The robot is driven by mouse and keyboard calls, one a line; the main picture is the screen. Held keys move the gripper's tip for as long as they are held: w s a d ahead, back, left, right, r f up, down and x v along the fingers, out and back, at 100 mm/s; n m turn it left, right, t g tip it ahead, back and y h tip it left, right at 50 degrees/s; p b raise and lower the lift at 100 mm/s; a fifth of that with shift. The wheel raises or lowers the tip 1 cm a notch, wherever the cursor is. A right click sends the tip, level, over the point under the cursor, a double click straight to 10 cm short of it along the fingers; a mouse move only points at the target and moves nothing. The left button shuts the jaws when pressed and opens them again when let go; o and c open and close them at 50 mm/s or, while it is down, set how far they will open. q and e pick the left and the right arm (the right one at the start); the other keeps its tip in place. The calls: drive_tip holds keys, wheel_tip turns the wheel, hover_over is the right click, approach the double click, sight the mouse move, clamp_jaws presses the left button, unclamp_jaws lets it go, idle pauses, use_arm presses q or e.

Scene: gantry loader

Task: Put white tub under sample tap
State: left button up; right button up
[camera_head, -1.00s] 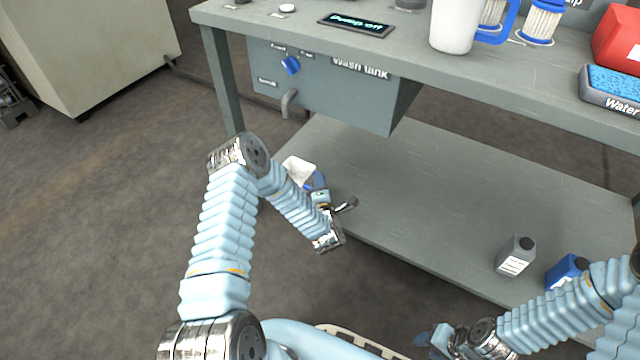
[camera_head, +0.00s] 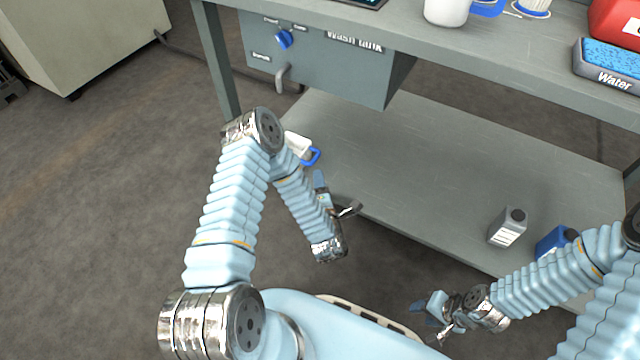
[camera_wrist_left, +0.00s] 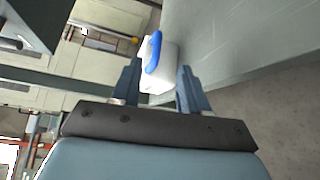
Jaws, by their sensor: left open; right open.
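The white tub (camera_head: 297,145) with a blue handle stands on the lower shelf near its left end, partly hidden behind my left arm. In the left wrist view the tub (camera_wrist_left: 160,72) shows just beyond the fingertips, its blue handle facing me. My left gripper (camera_head: 321,181) is open and apart from the tub, on its near side; its fingers also show in the left wrist view (camera_wrist_left: 155,82). The sample tap (camera_head: 282,78) is a grey bent spout on the wash tank's front, above the tub. My right gripper (camera_head: 428,318) is open and empty at the bottom.
The wash tank (camera_head: 330,62) with a blue knob (camera_head: 284,39) hangs under the bench top. A grey bottle (camera_head: 507,228) and a blue bottle (camera_head: 556,243) stand on the lower shelf (camera_head: 420,180) at right. The shelf's middle is clear.

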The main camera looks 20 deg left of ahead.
use_arm(q)
drive_tip(key=s+d+f+m+g+h, duration=0.55)
drive_tip(key=d+m+h, duration=0.2)
drive_tip(key=m, duration=0.35)
drive_tip(key=s+d+m+g+h, duration=0.2)
drive_tip(key=s+m+g, duration=0.2)
drive_tip(key=s+m, duration=0.2)
drive_tip(key=s+d+f+m+g+h, duration=0.1)
drive_tip(key=s+d+m+g+h, duration=0.2)
drive_tip(key=s+m, duration=0.4)
drive_tip(key=shift+s+g, duration=0.45)
drive_tip(key=shift+s, duration=0.4)
drive_tip(key=shift+d, duration=0.1)
idle(0.4)
